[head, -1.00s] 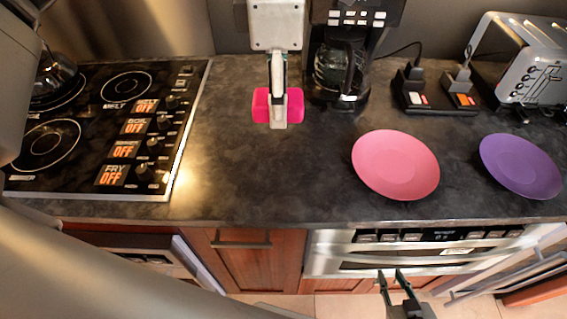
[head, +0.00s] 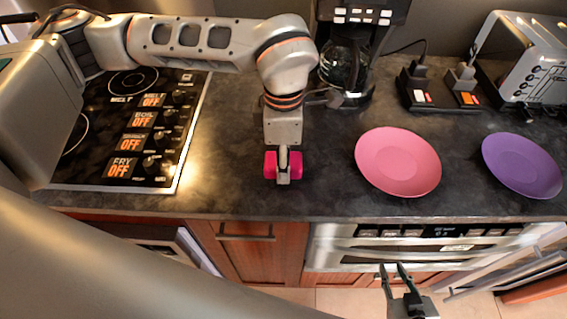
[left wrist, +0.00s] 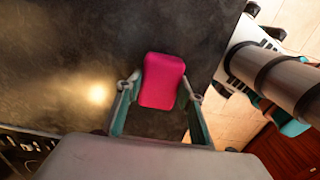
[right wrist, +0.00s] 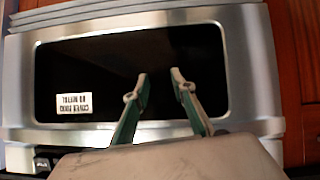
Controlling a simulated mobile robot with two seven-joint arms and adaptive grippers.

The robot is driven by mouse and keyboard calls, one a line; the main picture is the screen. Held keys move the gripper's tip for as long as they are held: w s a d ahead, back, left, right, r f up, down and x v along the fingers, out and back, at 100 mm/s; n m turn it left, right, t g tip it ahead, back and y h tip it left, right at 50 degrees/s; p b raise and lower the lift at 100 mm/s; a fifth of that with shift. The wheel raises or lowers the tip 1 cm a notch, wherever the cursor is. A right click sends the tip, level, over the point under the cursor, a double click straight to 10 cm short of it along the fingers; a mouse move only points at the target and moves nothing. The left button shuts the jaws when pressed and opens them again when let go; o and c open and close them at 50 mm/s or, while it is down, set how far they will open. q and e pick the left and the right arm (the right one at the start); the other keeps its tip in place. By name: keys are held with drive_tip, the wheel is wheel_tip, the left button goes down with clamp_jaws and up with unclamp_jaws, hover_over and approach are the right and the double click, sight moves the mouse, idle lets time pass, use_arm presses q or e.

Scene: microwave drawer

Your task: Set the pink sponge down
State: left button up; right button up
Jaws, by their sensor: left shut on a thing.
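The pink sponge (head: 297,166) is over the dark countertop, near its front edge, in the head view. My left gripper (head: 283,180) is shut on it from above, and its fingers cover the sponge's middle. In the left wrist view the sponge (left wrist: 163,82) lies between the two fingers (left wrist: 165,88). I cannot tell whether it touches the counter. My right gripper (head: 391,270) is open and empty, low in front of the microwave drawer. In the right wrist view its fingertips (right wrist: 160,75) stand apart before the dark drawer window (right wrist: 75,60).
A pink plate (head: 398,162) and a purple plate (head: 522,165) lie to the right. The stove (head: 120,150) is at the left, a coffee maker (head: 345,65) behind, and a toaster (head: 525,60) at the back right. Bare counter (head: 235,175) lies around the sponge.

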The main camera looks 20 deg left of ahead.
use_arm(q)
drive_tip(key=shift+f, duration=0.9)
drive_tip(key=shift+f, duration=0.2)
drive_tip(key=o, duration=1)
drive_tip(key=shift+r, duration=0.1)
